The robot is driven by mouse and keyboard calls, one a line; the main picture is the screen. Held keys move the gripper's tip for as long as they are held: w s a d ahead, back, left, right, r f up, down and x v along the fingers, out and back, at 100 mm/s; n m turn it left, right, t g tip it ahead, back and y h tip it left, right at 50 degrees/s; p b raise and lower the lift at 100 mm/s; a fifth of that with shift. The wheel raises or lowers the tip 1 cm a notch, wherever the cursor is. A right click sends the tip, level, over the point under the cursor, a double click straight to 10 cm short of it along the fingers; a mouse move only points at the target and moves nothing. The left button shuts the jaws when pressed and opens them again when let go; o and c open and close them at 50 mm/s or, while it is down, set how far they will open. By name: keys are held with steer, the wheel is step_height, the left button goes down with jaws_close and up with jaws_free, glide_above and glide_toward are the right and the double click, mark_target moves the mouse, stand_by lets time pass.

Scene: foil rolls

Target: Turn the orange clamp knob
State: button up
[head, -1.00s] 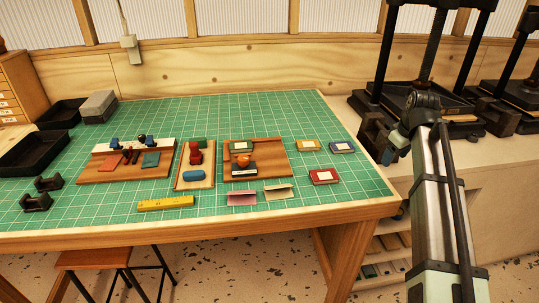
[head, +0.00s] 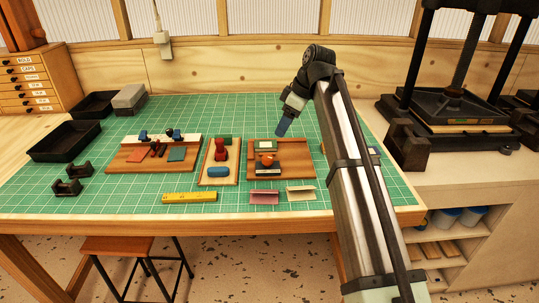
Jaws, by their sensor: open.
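The orange clamp knob (head: 267,160) sits on a small dark fixture (head: 267,171) on the right-hand wooden board (head: 297,150), on the green mat. A green-framed block with a pale label (head: 265,146) lies just behind the knob on the same board. My gripper (head: 282,130) is above the board's back edge, behind and to the right of the knob, pointing down. It is apart from the knob and holds nothing that I can see. Its fingers are small and dark in the head view.
To the left are a board with a red stamp (head: 220,150) and a board with coloured pads (head: 142,155). A black press (head: 455,110) stands right. My arm hides the mat's right part.

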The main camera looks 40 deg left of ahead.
mark_target(268, 157)
steer(key=x, duration=1.3)
steer(key=shift+f, duration=0.3)
steer(key=c, duration=1.1)
